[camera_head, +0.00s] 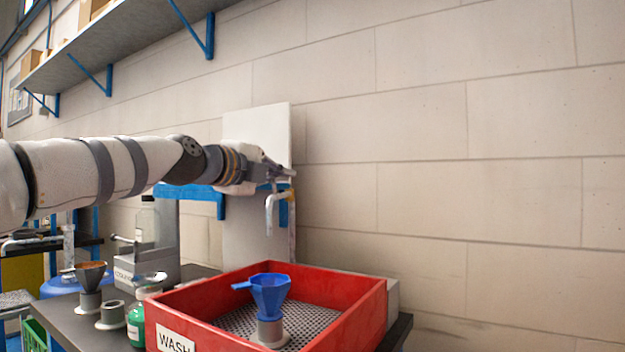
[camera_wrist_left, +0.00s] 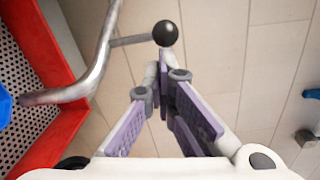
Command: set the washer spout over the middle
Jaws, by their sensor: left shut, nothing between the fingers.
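The washer spout (camera_head: 269,205) is a bent metal pipe with its mouth turned down, above the back of the red wash tray (camera_head: 215,292). In the left wrist view the spout (camera_wrist_left: 98,72) reaches across the tray's red wall (camera_wrist_left: 62,130), its end over the perforated floor. A side lever with a black ball knob (camera_wrist_left: 165,33) joins the pipe. My left gripper (camera_head: 284,172) is shut and empty near the top of the spout. In the wrist view its fingers (camera_wrist_left: 163,85) are just below the knob, apparently apart from it. My right gripper is not in view.
A blue funnel (camera_head: 268,293) on a grey stand is in the tray. A wall shelf (camera_head: 120,45) hangs above my left arm.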

